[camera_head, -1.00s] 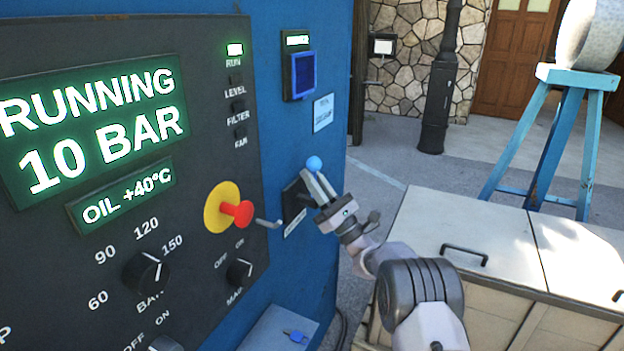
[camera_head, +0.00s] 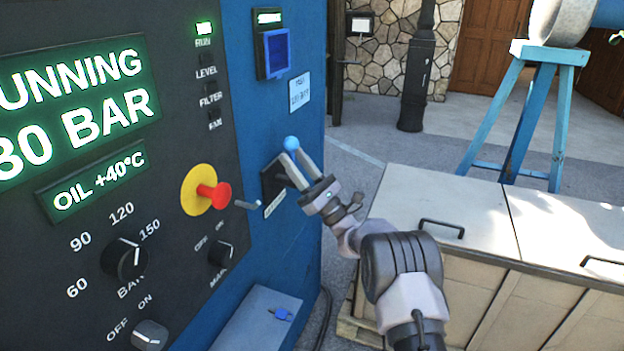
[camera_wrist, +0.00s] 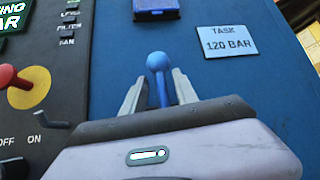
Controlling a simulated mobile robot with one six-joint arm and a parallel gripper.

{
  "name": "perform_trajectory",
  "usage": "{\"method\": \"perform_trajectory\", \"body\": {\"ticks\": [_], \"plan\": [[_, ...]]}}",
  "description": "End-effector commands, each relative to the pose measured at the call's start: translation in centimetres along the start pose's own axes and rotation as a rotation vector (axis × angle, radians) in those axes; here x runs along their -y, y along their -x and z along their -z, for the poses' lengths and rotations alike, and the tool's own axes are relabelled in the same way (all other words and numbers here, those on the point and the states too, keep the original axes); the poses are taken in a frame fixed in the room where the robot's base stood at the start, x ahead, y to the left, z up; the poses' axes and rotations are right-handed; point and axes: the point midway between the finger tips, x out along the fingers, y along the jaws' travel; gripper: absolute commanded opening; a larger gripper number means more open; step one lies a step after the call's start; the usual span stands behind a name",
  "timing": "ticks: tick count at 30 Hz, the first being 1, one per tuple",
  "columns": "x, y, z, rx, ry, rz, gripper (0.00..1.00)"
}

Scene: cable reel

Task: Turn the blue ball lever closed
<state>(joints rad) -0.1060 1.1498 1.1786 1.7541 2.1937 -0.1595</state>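The blue ball lever (camera_head: 291,143) stands out from a dark plate (camera_head: 273,188) on the blue cabinet's side face. In the wrist view its round ball (camera_wrist: 157,62) tops a blue stem that points up. My gripper (camera_head: 294,158) is at the lever, with its fingertips just below the ball. In the wrist view my gripper (camera_wrist: 160,88) is open, one grey finger on each side of the stem. A gap shows between each finger and the stem. The stem's lower end is hidden behind my gripper's body.
A red mushroom button (camera_head: 213,194) on a yellow disc and a bent grey handle (camera_head: 247,204) stick out left of my gripper. The display (camera_head: 75,100) ends in "0 BAR", its left part cut off. A label (camera_wrist: 228,37) reads "TASK 120 BAR". A crate (camera_head: 450,200) stands right.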

Motion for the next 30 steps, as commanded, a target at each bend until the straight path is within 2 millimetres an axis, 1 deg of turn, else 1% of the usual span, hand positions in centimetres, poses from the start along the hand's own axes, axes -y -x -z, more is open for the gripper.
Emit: {"method": "perform_trajectory", "body": {"ticks": [5, 12, 16, 18, 21, 29, 30], "plan": [[0.2, 4.3, -0.1, -0.003, -0.002, 0.007, 0.35], [0.2, 11.6, 0.0, -0.001, -0.001, 0.007, 0.35], [0.2, 14.7, 0.1, 0.001, 0.001, 0.005, 0.35], [0.2, 15.6, 0.1, 0.001, 0.001, 0.005, 0.35], [0.2, 16.1, -0.1, 0.001, 0.002, 0.004, 0.35], [0.2, 16.1, -0.2, 0.001, 0.002, 0.003, 0.35], [-0.1, 15.7, -0.3, -0.004, 0.003, -0.009, 0.35]]}}
